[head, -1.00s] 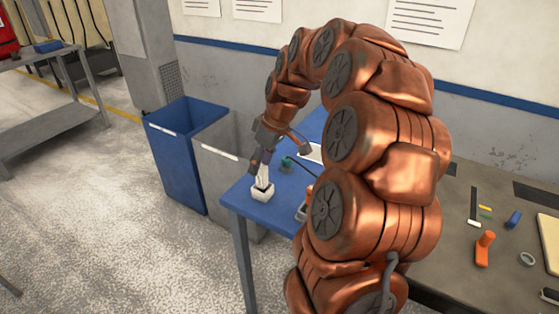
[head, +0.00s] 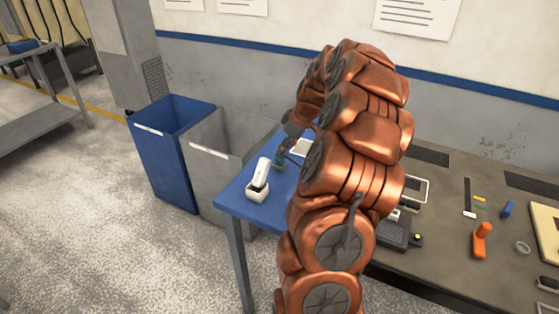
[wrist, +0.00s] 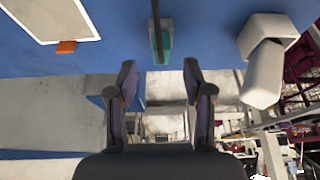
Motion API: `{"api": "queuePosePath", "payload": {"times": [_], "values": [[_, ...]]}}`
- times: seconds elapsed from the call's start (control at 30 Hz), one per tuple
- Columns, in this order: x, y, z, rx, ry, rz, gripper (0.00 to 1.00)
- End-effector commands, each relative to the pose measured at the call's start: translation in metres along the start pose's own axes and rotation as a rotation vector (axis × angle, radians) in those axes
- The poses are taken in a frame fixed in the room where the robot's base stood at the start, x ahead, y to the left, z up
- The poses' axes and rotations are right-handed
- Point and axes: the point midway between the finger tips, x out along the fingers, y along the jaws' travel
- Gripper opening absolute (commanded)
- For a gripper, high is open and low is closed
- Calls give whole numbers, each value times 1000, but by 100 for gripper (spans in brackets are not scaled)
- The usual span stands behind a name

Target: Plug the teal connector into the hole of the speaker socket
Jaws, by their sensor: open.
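The teal connector (head: 279,162) lies on the blue table and is partly hidden by my gripper in the head view. In the wrist view the teal connector (wrist: 163,42) lies ahead of the fingertips, about midway between them, with a dark cable along it. My gripper (wrist: 159,66) is open and empty, its two fingers apart. In the head view my gripper (head: 287,146) is low over the table by the connector; its fingers are hard to make out. I cannot identify the speaker socket for certain in either view.
A white block leans in a white holder (head: 256,194) near the blue table's (head: 236,203) front corner. A pale panel (wrist: 50,18) with an orange tab lies left in the wrist view. A dark device (head: 398,233) and small tools lie on the grey bench. Bins (head: 168,170) stand left.

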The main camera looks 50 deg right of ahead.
Motion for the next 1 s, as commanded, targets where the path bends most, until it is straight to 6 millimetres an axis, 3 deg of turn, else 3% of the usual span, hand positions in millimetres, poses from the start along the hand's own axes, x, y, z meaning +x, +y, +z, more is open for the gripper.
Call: {"api": "queuePosePath", "payload": {"times": [0.37,0.63,1.0], "values": [[43,-2,3,2,-3,-3,51],[47,-2,3,2,-1,0,51],[47,-2,3,2,-1,0,12]]}}
